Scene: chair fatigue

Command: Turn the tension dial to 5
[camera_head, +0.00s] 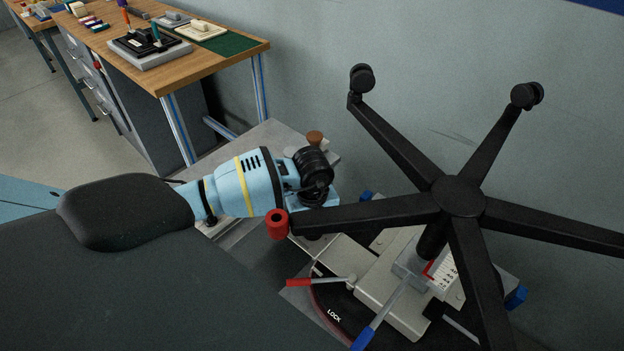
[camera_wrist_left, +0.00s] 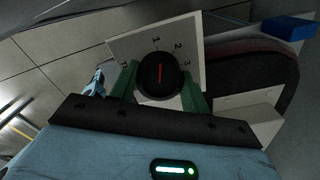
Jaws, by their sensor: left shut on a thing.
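The tension dial (camera_wrist_left: 174,87) is a round black knob with a red line, seen on a pale plate (camera_wrist_left: 190,28) in the left wrist view. The plate shows numerals 1, 2 and 3. The red line stands nearly upright, its upper end toward the 1. No 5 is readable there. My left gripper (camera_wrist_left: 159,88) has green fingers on both sides of the knob and is shut on it. In the head view my left arm reaches in from the left; its fingertips and the dial are hidden behind the wrist. My right gripper is not in view.
An upturned black five-star chair base (camera_head: 458,196) with casters stands at right, close to my left wrist. Below it are a red-ended lever (camera_head: 310,282), a blue-ended lever (camera_head: 364,337) and a scale (camera_head: 444,272). A wooden workbench (camera_head: 210,62) stands behind left.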

